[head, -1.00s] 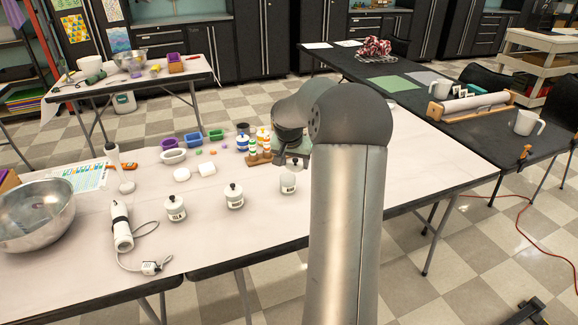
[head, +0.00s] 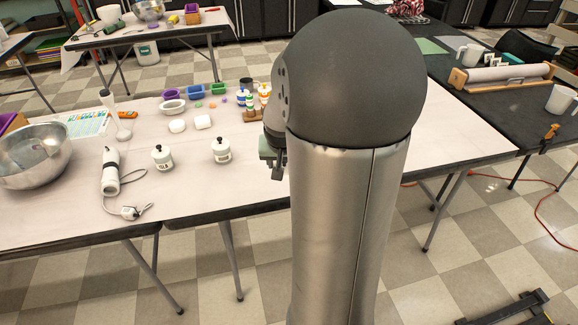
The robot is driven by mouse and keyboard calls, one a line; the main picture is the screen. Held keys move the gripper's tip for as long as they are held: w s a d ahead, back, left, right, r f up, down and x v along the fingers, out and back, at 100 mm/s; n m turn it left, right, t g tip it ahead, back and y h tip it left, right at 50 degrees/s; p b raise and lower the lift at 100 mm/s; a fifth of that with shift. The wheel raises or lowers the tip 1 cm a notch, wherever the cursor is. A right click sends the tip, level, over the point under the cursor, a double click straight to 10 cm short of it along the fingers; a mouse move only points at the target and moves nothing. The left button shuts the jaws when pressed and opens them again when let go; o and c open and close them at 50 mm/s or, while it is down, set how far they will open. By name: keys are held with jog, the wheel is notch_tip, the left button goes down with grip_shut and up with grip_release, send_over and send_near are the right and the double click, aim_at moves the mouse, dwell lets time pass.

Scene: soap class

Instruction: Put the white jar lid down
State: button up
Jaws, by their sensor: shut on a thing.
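My gripper (head: 276,172) shows only in part in the head view, just left of my arm, over the front part of the long table (head: 60,222). It is shut, and its fingertips point down. The white jar lid in it cannot be made out; my arm and the gripper body hide that spot. Two white labelled jars with dark knobs on top stand upright on the table to the left of my gripper: a left jar (head: 162,160) and a nearer jar (head: 221,152). The third jar is hidden behind my arm.
A rack of coloured bottles (head: 256,112) stands close behind my gripper. White soap pieces (head: 203,122) and coloured moulds (head: 196,92) lie left of it. A corded white hand tool (head: 110,172) and a steel bowl (head: 34,156) are further left. The table between nearer jar and gripper is clear.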

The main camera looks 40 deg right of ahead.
jog(key=w+d+f, duration=0.3)
jog(key=w+f, duration=0.1)
jog(key=w+d+f, duration=0.4)
jog(key=shift+w+d+f, duration=0.15)
jog(key=shift+w+d, duration=0.05)
jog(key=shift+w, duration=0.05)
jog(key=shift+w+d+f, duration=0.1)
jog(key=shift+w+f, duration=0.05)
jog(key=shift+f, duration=0.1)
jog(key=shift+d+f, duration=0.1)
jog(key=shift+f, duration=1.45)
jog(key=shift+f, duration=0.2)
jog(key=o, duration=1)
jog(key=shift+c, duration=0.2)
jog(key=shift+r, duration=0.1)
